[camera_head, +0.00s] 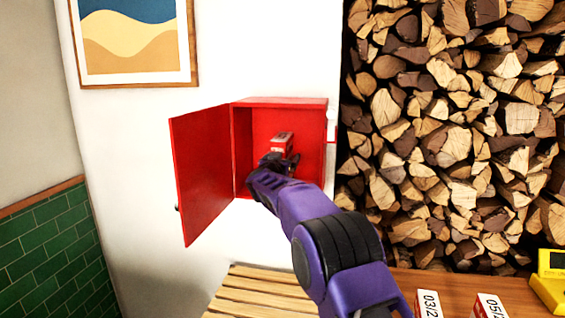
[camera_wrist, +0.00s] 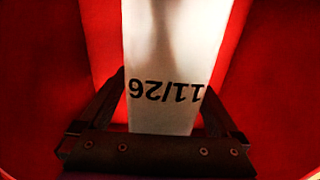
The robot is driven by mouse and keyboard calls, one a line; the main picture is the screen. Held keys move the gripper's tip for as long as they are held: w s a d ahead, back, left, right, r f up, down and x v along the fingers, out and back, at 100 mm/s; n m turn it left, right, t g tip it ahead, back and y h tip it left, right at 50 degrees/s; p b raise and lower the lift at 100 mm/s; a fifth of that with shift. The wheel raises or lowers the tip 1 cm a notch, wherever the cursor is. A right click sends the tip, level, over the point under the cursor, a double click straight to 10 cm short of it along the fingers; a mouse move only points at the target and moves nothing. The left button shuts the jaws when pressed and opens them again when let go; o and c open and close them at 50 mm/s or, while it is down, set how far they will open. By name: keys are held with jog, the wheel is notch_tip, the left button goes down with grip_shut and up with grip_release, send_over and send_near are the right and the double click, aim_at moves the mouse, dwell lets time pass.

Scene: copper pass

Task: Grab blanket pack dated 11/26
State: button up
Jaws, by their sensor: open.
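The blanket pack dated 11/26 (camera_wrist: 172,50) is a white box inside the red cabinet. In the wrist view its date reads upside down. In the head view the pack (camera_head: 282,141) shows as a small red and white box above my gripper. My gripper (camera_head: 279,160) reaches into the cabinet. In the wrist view my gripper (camera_wrist: 160,110) is open, with one finger on each side of the pack's lower end. Whether the fingers touch it I cannot tell.
The red cabinet (camera_head: 240,152) hangs on the white wall with its door (camera_head: 205,165) swung open to the left. Two other dated packs stand on the wooden surface: one marked 03/2 (camera_head: 428,304), one 05/ (camera_head: 490,306). A yellow device (camera_head: 550,285) and a slatted bench (camera_head: 262,290) are below.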

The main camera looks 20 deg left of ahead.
grip_shut()
jog(key=shift+r, duration=0.15)
dwell(0.6)
